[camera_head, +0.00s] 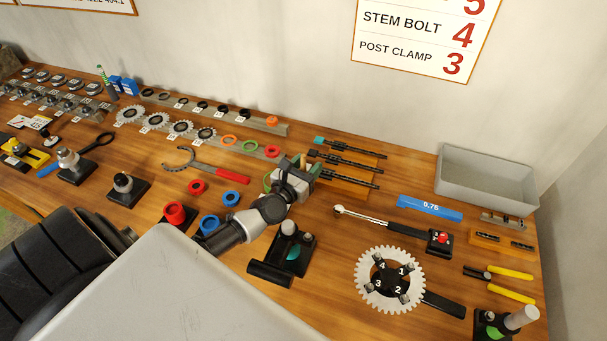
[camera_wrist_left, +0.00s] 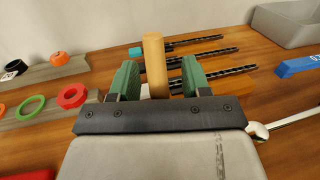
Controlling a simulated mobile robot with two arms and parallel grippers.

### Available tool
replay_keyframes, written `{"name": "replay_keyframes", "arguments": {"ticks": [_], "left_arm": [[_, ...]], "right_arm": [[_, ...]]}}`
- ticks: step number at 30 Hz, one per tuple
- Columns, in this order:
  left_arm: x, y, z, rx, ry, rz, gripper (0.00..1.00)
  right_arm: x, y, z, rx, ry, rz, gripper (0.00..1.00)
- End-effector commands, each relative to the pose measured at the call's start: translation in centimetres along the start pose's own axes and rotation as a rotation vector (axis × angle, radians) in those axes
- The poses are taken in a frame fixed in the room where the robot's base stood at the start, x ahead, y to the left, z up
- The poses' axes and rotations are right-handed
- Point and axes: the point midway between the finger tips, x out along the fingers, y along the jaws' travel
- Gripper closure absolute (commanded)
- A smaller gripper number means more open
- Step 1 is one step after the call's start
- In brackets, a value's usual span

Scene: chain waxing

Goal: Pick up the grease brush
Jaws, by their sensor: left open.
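A light wooden handle (camera_wrist_left: 153,55), which looks like the grease brush, stands nearly upright in the left wrist view. It appears between the two green fingers of my left gripper (camera_wrist_left: 160,68), with a visible gap on each side. Its lower end is hidden behind the gripper's dark bar, and I cannot tell its depth relative to the fingertips. In the head view my left gripper (camera_head: 292,172) is open over the middle of the bench, and I cannot make out the brush clearly there. My right gripper is not in view.
Several black rods (camera_head: 343,160) lie behind and right of the gripper. A ratchet wrench (camera_head: 380,221), blue block (camera_head: 430,208) and grey bin (camera_head: 485,190) are to the right. A red-handled hook tool (camera_head: 213,171) and coloured rings lie left. A toothed chainring (camera_head: 390,280) sits front right.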

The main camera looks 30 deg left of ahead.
Motion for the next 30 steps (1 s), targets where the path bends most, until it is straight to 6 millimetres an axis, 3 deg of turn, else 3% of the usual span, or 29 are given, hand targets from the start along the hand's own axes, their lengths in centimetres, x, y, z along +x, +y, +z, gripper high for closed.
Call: {"name": "replay_keyframes", "arguments": {"ticks": [7,17,30], "left_arm": [[0.27,-0.02,0.00,0.000,0.000,-0.001,0.53],[0.24,0.00,-0.01,0.001,0.000,0.000,1.00],[0.24,-0.02,0.42,0.000,0.001,0.000,1.00]], "right_arm": [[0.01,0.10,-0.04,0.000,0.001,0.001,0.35],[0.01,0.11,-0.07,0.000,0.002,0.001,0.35],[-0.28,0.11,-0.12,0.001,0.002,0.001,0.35]]}}
